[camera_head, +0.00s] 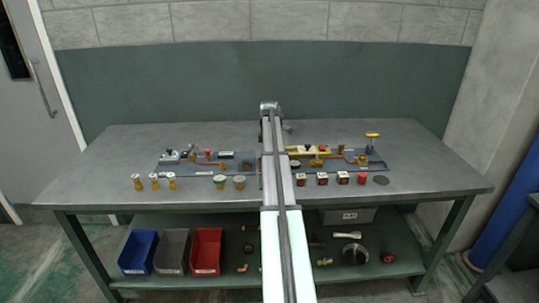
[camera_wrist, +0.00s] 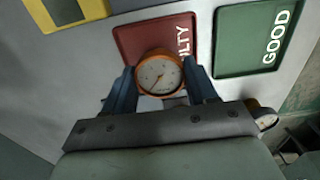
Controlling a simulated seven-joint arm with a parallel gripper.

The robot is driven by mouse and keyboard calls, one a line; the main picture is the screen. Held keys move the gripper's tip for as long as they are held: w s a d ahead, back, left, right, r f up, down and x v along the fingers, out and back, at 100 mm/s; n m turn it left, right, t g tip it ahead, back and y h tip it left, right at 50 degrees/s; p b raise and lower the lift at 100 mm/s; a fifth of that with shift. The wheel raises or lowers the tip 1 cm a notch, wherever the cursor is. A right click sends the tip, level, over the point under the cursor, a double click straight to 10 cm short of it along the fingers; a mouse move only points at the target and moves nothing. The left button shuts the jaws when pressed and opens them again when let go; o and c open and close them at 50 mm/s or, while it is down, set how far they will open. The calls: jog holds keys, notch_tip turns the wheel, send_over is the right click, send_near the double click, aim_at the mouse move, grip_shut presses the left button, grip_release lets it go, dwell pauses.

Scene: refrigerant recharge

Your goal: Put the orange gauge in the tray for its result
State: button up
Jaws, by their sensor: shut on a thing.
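The orange gauge (camera_wrist: 160,76), with a round white dial, is between the two blue fingers of my gripper (camera_wrist: 159,70) in the wrist view. My gripper is shut on it, with the dial facing the camera. Beyond the gauge is a red tray (camera_wrist: 128,36) whose partly hidden label shows "LTY". To its right is a green tray (camera_wrist: 238,42) labelled "GOOD". The gauge overlaps the red tray in the picture; I cannot tell its height above it. In the head view my arm hides the gripper and the gauge.
On the bench (camera_head: 105,165), small fittings and two equipment boards (camera_head: 205,170) stand on either side of my arm. Blue (camera_head: 138,252), grey and red bins stand on the lower shelf.

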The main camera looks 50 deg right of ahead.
jog(key=shift+f, duration=0.15)
jog(key=o, duration=1)
notch_tip(320, 180, up, 12)
jog(key=shift+r, duration=0.15)
dwell(0.4)
